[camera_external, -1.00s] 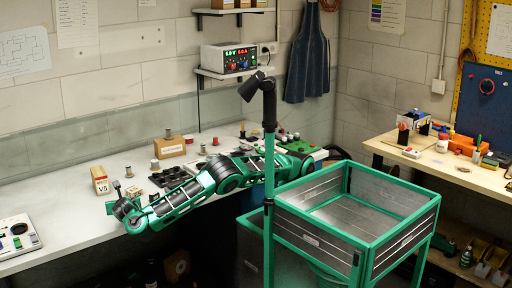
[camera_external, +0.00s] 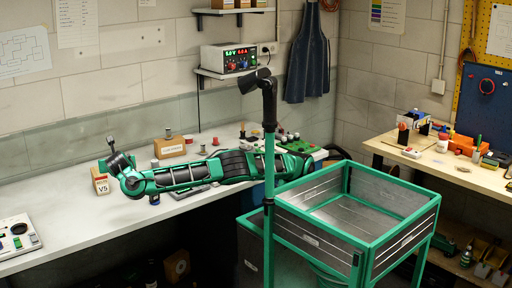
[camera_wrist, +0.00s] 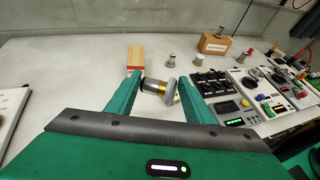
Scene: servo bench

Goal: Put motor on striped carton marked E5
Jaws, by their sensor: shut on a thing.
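My gripper (camera_wrist: 160,80) is shut on a motor (camera_wrist: 156,86), a silver and brass cylinder with a dark part, held crosswise between the teal fingers. In the external view my gripper's fingers and the motor are not clearly visible behind my wrist. A small tan carton with a red stripe (camera_wrist: 136,62) stands on the bench just beyond and slightly left of the fingertips, apart from the motor. In the external view this carton (camera_external: 101,184) is beside my wrist, partly covered, and its label appears to read V5. I see no label reading E5.
Several other small motors stand on the bench, two of them behind the held one (camera_wrist: 172,61). A brown cardboard box (camera_wrist: 214,43) with a motor on top is at the back. Black trays (camera_wrist: 208,84) and control panels fill the right. The bench left of the carton is mostly clear.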

